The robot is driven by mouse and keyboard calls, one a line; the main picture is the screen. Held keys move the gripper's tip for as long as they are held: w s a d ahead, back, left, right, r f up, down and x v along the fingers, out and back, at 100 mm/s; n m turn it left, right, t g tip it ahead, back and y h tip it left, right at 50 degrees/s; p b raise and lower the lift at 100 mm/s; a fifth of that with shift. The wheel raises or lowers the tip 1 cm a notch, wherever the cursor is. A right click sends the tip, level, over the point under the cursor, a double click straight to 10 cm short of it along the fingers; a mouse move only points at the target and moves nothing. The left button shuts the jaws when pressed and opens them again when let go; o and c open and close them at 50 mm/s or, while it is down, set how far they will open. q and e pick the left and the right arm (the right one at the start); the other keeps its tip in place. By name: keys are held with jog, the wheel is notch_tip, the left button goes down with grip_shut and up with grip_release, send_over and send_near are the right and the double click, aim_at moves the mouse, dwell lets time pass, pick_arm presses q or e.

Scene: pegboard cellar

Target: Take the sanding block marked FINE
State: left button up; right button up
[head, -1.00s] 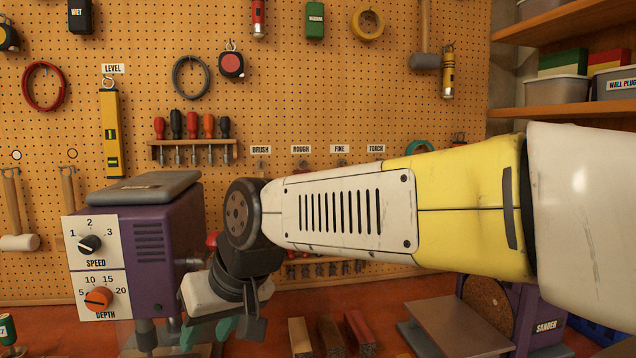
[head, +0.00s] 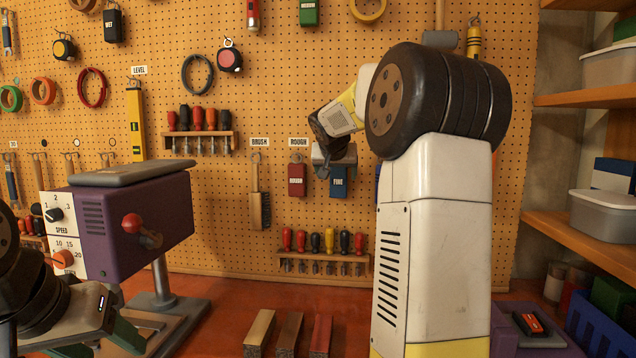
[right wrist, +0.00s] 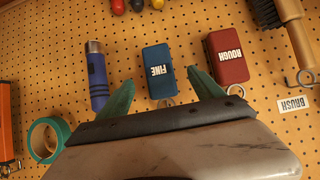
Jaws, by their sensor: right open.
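The blue sanding block marked FINE (head: 339,182) hangs on the pegboard in the head view, just right of the red ROUGH block (head: 296,180). My right gripper (head: 334,160) is at the FINE block and partly covers its top. In the right wrist view the FINE block (right wrist: 158,72) shows upside down between the two green fingers of my open right gripper (right wrist: 161,76). I cannot tell whether the fingers touch it. The ROUGH block (right wrist: 227,57) is outside the fingers. My left gripper (head: 98,343) is low at the left, its green fingers apart, with nothing seen between them.
A brush (head: 260,208) hangs left of the ROUGH block. A blue torch (right wrist: 97,78) hangs close on the other side of the FINE block. A screwdriver rack (head: 322,258) is below.

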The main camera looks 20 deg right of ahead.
aim_at(338, 174)
jog(key=x, duration=0.5)
jog(key=r+x, duration=0.1)
jog(key=x, duration=0.2)
jog(key=shift+w+d, duration=0.2)
jog(key=shift+d, duration=0.05)
jog(key=c, duration=1.5)
jog(key=shift+c, duration=0.2)
jog(key=shift+r, duration=0.1)
jog(key=shift+r, duration=0.45)
jog(key=s+a, duration=0.4)
jog(key=s, duration=0.4)
jog(key=s+a, duration=0.4)
jog(key=s, duration=0.4)
jog(key=shift+r, duration=0.25)
jog(key=shift+s, duration=0.1)
